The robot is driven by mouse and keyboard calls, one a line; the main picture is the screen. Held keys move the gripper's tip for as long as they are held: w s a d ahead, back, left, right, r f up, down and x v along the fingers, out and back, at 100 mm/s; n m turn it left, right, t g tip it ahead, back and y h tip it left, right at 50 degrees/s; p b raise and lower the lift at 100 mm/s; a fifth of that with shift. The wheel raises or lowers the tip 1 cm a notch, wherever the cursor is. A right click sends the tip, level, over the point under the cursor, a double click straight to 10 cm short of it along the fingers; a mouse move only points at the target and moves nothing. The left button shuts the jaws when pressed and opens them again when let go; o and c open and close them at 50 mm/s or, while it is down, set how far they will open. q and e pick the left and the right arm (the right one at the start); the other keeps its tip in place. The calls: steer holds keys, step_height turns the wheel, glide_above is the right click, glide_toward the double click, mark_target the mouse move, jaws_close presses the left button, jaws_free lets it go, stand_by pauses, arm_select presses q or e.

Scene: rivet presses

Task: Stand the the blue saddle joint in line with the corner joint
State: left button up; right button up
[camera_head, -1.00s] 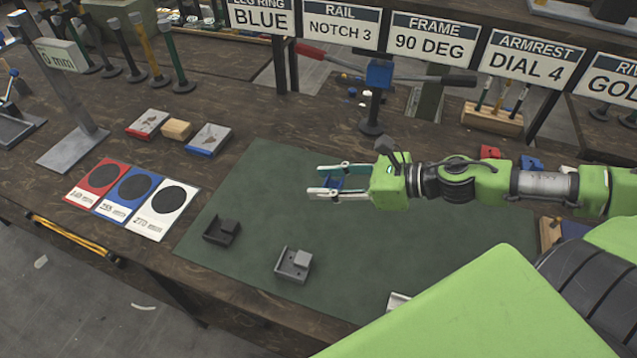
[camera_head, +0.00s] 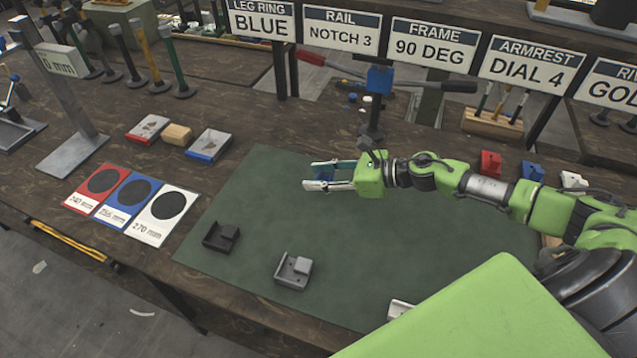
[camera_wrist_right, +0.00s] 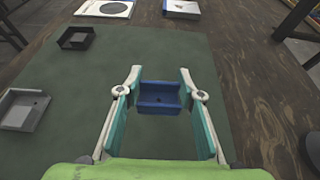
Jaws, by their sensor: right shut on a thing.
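The blue saddle joint (camera_wrist_right: 160,97) is a small trough-shaped block between the fingers of my right gripper (camera_wrist_right: 160,80). In the head view the right gripper (camera_head: 314,175) is over the back left part of the green mat, and the blue saddle joint (camera_head: 324,172) is partly hidden by its fingers. A black joint (camera_head: 220,236) and a grey joint (camera_head: 294,270) stand apart near the mat's front left. A whitish joint (camera_head: 400,308) is partly hidden at the front. I cannot tell for sure which one is the corner joint. My left gripper is out of view.
The green mat (camera_head: 245,200) has free room between the gripper and the standing joints. Size cards (camera_head: 122,200) lie left of it. A post with a red-handled lever (camera_head: 375,105) stands behind it. Red and blue pieces (camera_head: 510,165) sit at the right.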

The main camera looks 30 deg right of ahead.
steer(key=shift+w+d+f, duration=0.2)
steer(key=shift+w+f, duration=0.4)
steer(key=shift+f, duration=0.1)
step_height(320, 180, down, 3)
steer(key=shift+p, duration=0.35)
steer(key=shift+f, duration=0.1)
steer(key=shift+f, duration=0.1)
steer(key=shift+f+b, duration=0.15)
steer(key=shift+b, duration=0.15)
steer(key=o, duration=1)
